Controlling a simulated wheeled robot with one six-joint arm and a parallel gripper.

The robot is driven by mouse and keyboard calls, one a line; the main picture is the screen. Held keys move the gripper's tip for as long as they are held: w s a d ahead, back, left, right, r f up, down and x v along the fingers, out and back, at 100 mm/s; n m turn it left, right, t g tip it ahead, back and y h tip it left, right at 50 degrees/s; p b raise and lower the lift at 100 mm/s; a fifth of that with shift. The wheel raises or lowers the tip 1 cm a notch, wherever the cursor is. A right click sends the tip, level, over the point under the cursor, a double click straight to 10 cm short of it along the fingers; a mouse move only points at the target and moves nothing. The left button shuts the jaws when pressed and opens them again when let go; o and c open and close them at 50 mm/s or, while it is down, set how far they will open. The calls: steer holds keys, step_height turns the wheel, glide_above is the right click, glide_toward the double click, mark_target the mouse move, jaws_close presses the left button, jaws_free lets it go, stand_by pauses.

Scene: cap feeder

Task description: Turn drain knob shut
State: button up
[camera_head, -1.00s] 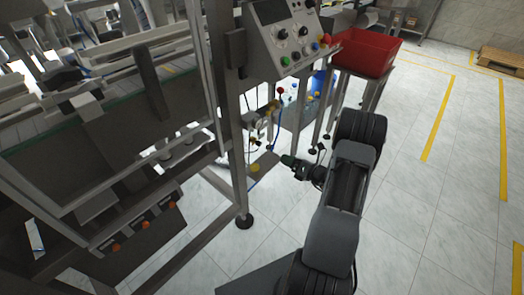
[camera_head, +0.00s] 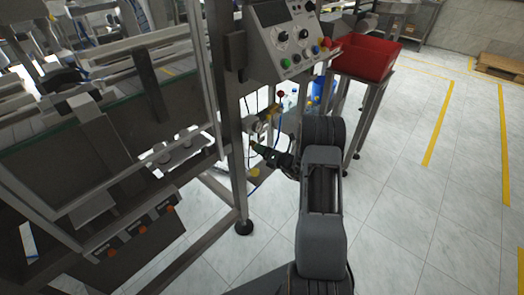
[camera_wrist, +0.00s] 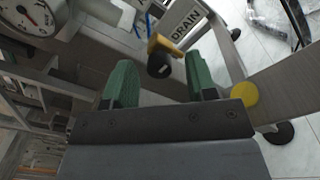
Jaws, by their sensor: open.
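A DRAIN label (camera_wrist: 189,27) shows at the top of the wrist view. Just below it, a yellow fitting with a black round end (camera_wrist: 160,66), which appears to be the drain knob, sits between my green fingers. My gripper (camera_wrist: 158,70) is open, one finger to each side of the fitting, with no clear contact. In the head view my gripper (camera_head: 257,148) is at the machine's valve assembly (camera_head: 256,124), behind the frame leg. The knob itself is too small to make out there.
A round gauge (camera_wrist: 28,16) is at the wrist view's upper left, and a yellow disc (camera_wrist: 244,94) is close to the right finger. The steel frame leg (camera_head: 237,180) stands left of my gripper. A red bin (camera_head: 368,57) stands behind my arm.

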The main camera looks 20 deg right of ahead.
steer(key=shift+c, duration=0.2)
steer(key=c, duration=0.9)
steer(key=shift+n+b, duration=0.3)
steer(key=shift+n, duration=0.1)
steer(key=n+h+b, duration=0.1)
steer(key=n+b, duration=1.5)
steer(key=shift+a+b, duration=0.1)
steer(key=shift+b, duration=0.25)
steer(key=shift+n, duration=0.4)
